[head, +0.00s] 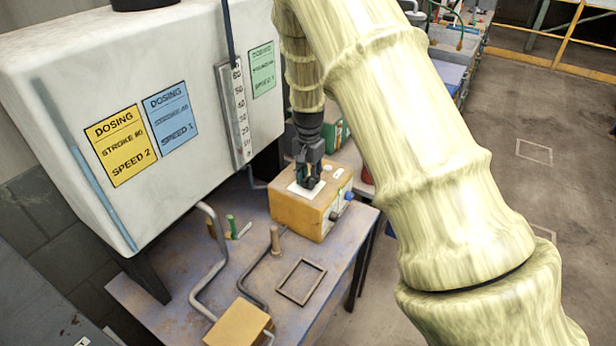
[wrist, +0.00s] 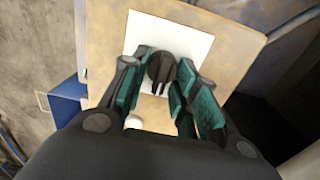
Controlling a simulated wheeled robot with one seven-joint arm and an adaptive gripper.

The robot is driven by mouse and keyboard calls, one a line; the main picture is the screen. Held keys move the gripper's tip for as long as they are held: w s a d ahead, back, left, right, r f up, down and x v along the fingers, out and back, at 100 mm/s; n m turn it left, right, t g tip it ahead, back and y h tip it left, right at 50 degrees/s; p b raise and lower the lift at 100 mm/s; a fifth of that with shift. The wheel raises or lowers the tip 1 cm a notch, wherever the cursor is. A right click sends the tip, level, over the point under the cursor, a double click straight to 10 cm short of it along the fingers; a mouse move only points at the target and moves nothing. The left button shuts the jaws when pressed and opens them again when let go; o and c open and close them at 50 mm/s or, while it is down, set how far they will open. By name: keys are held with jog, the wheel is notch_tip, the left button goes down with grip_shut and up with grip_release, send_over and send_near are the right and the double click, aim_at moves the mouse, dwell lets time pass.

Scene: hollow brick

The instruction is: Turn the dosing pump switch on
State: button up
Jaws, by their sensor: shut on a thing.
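The dosing pump (head: 305,212) is a yellow-orange box standing on the table, with a white plate on its top. In the wrist view, the black round switch (wrist: 161,66) sits on the white plate (wrist: 190,38) of the pump's tan top. My gripper (head: 308,178) reaches straight down onto the pump top. In the wrist view its teal-padded fingers (wrist: 160,80) are on either side of the switch, shut on it. In the head view the gripper hides the switch. The switch's marks cannot be read.
A large white tank (head: 60,110) with dosing labels stands at the left, close to my gripper. The worn table (head: 175,265) carries pipes, a small square frame (head: 300,281) and another yellow box (head: 238,325). Open floor (head: 545,200) lies at the right.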

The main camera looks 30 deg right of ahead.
aim_at(309, 176)
jog(key=shift+w+d+r, duration=0.1)
jog(key=shift+r, duration=0.05)
jog(key=o, duration=0.9)
notch_tip(309, 176, up, 12)
jog(key=shift+f, duration=0.1)
dwell(0.4)
